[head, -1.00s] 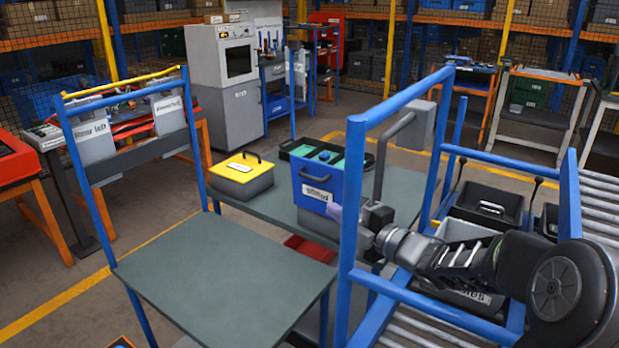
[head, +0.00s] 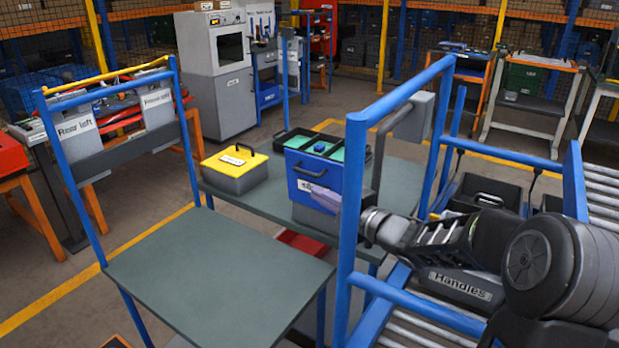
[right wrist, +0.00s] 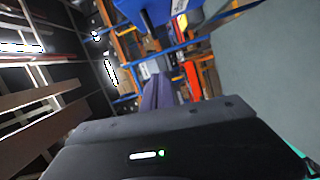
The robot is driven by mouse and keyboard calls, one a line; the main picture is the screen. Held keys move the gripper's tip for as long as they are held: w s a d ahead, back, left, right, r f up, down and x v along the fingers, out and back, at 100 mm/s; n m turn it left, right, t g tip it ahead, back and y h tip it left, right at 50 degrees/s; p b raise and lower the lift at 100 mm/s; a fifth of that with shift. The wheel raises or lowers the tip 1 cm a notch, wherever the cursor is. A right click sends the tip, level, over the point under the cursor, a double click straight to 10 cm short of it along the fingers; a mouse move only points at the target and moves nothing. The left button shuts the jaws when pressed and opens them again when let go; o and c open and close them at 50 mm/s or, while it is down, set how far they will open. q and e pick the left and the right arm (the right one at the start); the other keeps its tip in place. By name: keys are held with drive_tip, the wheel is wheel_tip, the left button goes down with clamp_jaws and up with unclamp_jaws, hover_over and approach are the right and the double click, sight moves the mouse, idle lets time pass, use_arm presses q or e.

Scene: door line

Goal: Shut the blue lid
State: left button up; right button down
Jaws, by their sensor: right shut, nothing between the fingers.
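The blue lid (head: 312,180) stands upright at the near side of a grey box (head: 308,214), its handle and white label facing me. A teal-green surface with a blue knob (head: 319,147) shows behind the lid's top edge. My right gripper (head: 332,200) is at the lid's lower right, partly behind a blue frame post. Its fingers are shut and empty; I cannot tell whether they touch the lid. The closed fingers also show in the right wrist view (right wrist: 157,92). My left gripper is not in view.
A yellow-lidded grey box (head: 235,170) sits left on the same table (head: 260,202). The blue post (head: 352,190) and rail stand close to my right arm. A lower grey-green table (head: 215,275) in front is bare. A roller conveyor (head: 598,175) lies right.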

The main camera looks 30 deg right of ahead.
drive_tip(key=w+d+p, duration=0.1)
drive_tip(key=w+p, duration=0.2)
drive_tip(key=w, duration=0.6)
drive_tip(key=shift+d+f+p, duration=0.15)
drive_tip(key=shift+f+p, duration=0.2)
